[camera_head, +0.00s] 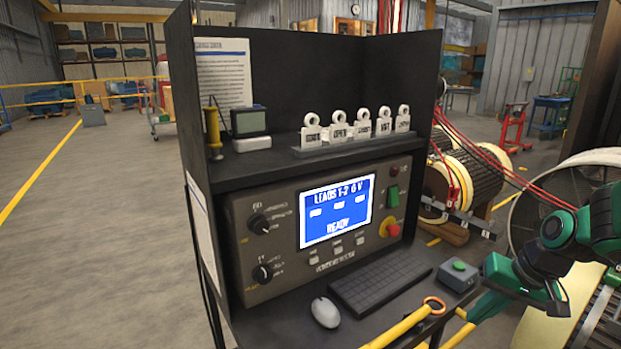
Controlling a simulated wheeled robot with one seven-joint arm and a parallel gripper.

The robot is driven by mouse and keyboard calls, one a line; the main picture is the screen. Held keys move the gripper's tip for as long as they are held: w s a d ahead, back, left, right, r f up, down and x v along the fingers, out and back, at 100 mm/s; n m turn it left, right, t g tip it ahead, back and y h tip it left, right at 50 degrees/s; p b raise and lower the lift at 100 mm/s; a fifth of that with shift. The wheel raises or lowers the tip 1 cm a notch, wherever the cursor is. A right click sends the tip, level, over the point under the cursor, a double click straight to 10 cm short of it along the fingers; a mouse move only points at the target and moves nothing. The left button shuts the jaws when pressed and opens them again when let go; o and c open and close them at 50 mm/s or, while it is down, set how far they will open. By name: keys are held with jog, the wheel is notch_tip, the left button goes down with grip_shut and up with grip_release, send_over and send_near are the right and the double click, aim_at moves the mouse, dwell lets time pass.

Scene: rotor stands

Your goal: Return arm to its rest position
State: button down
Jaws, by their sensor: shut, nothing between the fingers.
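My green and black arm reaches in from the right edge, bent at its dark joints. My gripper (480,312) is at its lower left end, beside the right front corner of the test bench (400,312). It is shut and empty. Its fingertips are small here and partly lost among the yellow and green parts. The arm appears raised in front of the large drum at the right and apart from the bench.
The bench carries a console screen (336,210) reading READY, a keyboard (380,287), a mouse (325,312) and a grey button box (458,276). A yellow-handled tool (405,325) lies at the front. A wound rotor (480,175) with red leads stands behind.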

jog(key=s+d+r+m+g+h, duration=0.1)
jog(key=s+d+r, duration=0.1)
jog(key=s, duration=0.8)
jog(key=s+d+r+m+g+h, duration=0.1)
jog(key=s+d+r+g, duration=0.1)
jog(key=s, duration=0.8)
jog(key=shift+d+r+h, duration=0.3)
jog(key=shift+d+r, duration=0.2)
jog(key=shift+d, duration=0.3)
jog(key=shift+w+f+g, duration=0.25)
jog(key=shift+w+g, duration=0.05)
jog(key=shift+w, duration=0.3)
